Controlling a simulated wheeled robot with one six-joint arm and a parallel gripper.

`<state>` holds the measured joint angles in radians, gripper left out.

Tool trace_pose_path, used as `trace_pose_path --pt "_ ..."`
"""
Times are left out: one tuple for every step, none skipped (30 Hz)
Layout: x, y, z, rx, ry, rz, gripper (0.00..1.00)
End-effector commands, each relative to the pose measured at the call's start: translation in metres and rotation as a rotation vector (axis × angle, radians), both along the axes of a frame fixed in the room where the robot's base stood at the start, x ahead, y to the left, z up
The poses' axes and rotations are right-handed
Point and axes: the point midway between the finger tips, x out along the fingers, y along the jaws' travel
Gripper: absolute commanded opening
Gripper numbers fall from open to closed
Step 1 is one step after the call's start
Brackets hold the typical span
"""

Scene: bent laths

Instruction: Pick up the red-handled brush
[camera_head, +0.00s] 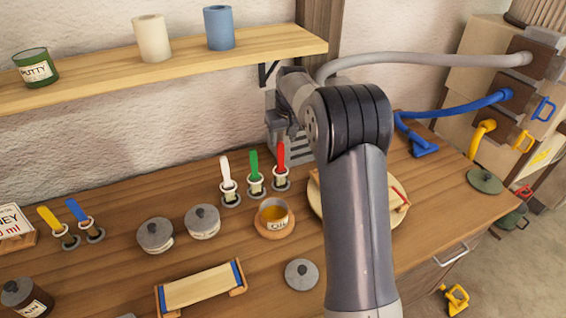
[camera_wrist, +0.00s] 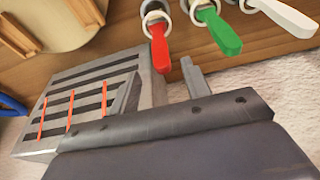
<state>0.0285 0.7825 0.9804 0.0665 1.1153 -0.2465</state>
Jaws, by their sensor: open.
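The red-handled brush (camera_head: 281,156) stands upright in a ring holder on the workbench, at the right end of a row with a green-handled brush (camera_head: 254,165) and a white-handled one (camera_head: 228,171). In the wrist view the red handle (camera_wrist: 159,48) points toward my gripper (camera_wrist: 161,75), just beyond and roughly between the two fingertips. The green handle (camera_wrist: 219,31) and white handle (camera_wrist: 285,17) lie to its right there. My gripper is open and empty. In the head view it is at the far end of my arm, near the wall, its fingers hard to make out.
A grey slotted block (camera_wrist: 65,112) stands close beside my gripper. A shelf (camera_head: 180,66) overhangs the back. An oil bowl (camera_head: 273,216) and lidded pots (camera_head: 202,222) stand in front of the brushes. A round board (camera_head: 398,222) lies partly behind my arm.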

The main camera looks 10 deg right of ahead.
Motion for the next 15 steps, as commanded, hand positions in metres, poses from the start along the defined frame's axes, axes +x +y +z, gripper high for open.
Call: trace_pose_path --pt "0.002 0.001 -0.008 0.0 0.004 0.0 0.45" --pt "0.003 0.001 -0.011 0.0 0.003 0.0 0.45" --pt "0.004 0.001 -0.016 0.0 0.003 0.0 0.45" --pt "0.005 0.001 -0.019 0.0 0.003 0.0 0.45" --pt "0.005 0.001 -0.021 0.001 0.002 0.0 0.45" --pt "0.006 0.002 -0.023 0.0 0.001 0.0 0.45" --pt "0.006 0.002 -0.024 0.0 0.001 0.0 0.45" --pt "0.007 0.002 -0.026 0.001 0.002 0.0 0.45" --pt "0.008 0.002 -0.029 0.0 0.003 0.0 0.45" --pt "0.008 0.003 -0.032 0.0 0.003 0.0 0.45" --pt "0.01 0.003 -0.035 0.0 0.004 0.0 0.45" --pt "0.011 0.004 -0.04 0.0 0.005 0.0 0.45" --pt "0.012 0.005 -0.044 0.0 0.004 0.0 0.45" --pt "0.014 0.005 -0.048 0.0 0.005 0.0 0.45" --pt "0.015 0.006 -0.053 0.0 0.004 0.0 0.45"
